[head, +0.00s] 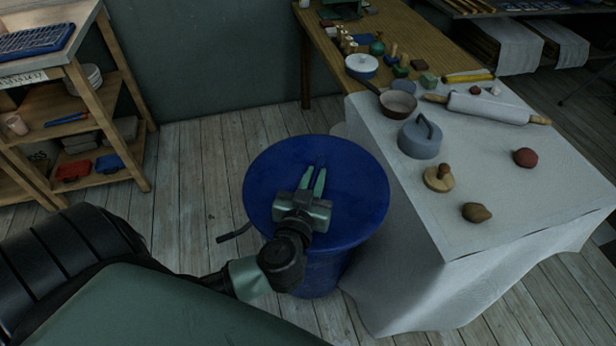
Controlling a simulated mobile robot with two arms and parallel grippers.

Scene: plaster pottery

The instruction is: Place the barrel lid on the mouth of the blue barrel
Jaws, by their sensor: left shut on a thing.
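The barrel lid (352,196) is a wide, round, dark blue disc near the middle of the head view. The blue barrel (322,277) stands on the floor directly beneath it, with only part of its side showing. The lid hides the barrel's mouth, so I cannot tell whether it rests on the rim or is held slightly above it. My left gripper (317,174) is over the middle of the lid and shut on it, with its fingers pointing away from me. What it grips on the lid is small and partly hidden. My right gripper is not in view.
A wooden shelf (105,95) stands at the left. Plank floor is free between shelf and barrel.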

